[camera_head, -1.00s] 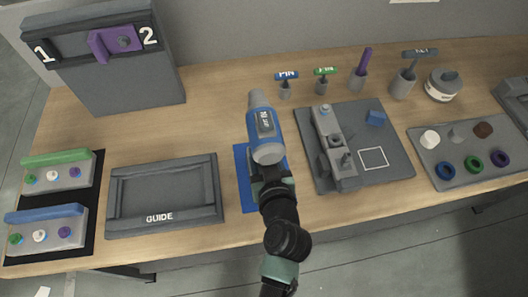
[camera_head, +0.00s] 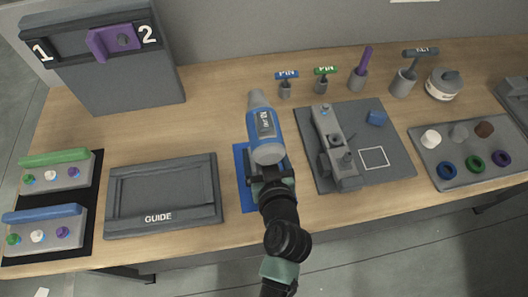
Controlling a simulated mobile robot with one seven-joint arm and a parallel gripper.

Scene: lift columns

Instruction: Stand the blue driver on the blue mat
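The blue driver (camera_head: 262,124) has a blue body with a dark label, a grey tip toward the back and a grey rounded end toward me. It overlaps the far part of the blue mat (camera_head: 243,188) in the head view. My gripper (camera_head: 268,174) is at the driver's near end, over the mat. The driver hides the fingertips, so I cannot tell whether they are closed on it. Whether the driver touches the mat is also hidden. The mat's left strip shows bare.
A grey GUIDE tray (camera_head: 165,220) lies left of the mat. A dark fixture board (camera_head: 385,178) lies close on the right. Pin tools (camera_head: 287,82) and other holders stand behind. A parts tray (camera_head: 432,173) is at far right.

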